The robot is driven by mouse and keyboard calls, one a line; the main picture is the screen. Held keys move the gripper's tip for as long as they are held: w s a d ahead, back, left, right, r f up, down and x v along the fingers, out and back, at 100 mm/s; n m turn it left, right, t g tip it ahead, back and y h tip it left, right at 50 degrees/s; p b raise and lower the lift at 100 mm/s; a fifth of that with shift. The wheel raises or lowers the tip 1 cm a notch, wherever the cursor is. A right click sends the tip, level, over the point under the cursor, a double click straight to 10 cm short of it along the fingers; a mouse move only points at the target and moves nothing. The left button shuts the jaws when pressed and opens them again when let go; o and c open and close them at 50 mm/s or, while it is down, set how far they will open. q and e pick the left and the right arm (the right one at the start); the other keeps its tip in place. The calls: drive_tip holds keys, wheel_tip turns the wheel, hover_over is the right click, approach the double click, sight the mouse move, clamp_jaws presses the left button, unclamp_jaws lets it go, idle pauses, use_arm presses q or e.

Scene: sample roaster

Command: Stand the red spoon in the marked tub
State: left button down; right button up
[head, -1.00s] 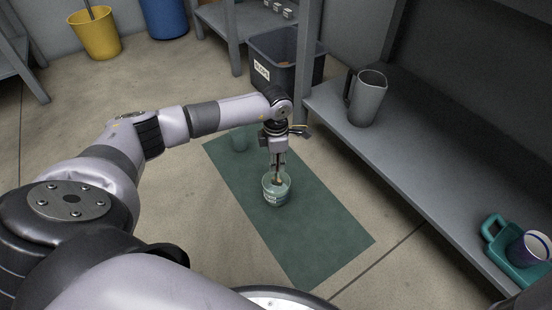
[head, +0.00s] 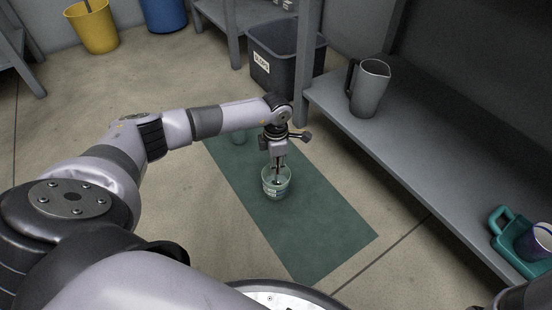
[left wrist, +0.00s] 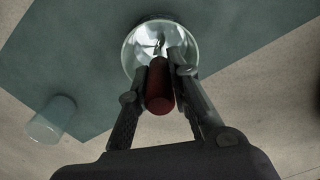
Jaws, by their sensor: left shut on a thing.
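My left gripper (head: 277,164) points down over a clear tub (head: 276,188) that stands upright on the green mat. It is shut on the red spoon (left wrist: 160,90), whose thick handle end faces the left wrist camera. The spoon's thin lower part shows within the tub's round rim (left wrist: 128,52). I cannot tell whether it touches the tub's floor. Pale marking shows on the tub's side in the head view, too small to read. A second clear tub (head: 239,137) stands farther back on the mat, partly behind my arm; it also shows in the left wrist view (left wrist: 52,120). My right gripper is not clearly seen.
The green mat (head: 325,225) is bare in front of the tub. A grey shelf (head: 420,160) on the right bears a grey jug (head: 369,90), a teal holder (head: 505,240) and a purple-rimmed cup (head: 541,238). A dark labelled bin (head: 290,70) stands behind.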

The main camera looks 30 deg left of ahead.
use_arm(q)
drive_tip(key=c, duration=1.4)
unclamp_jaws()
drive_tip(key=shift+r, duration=0.1)
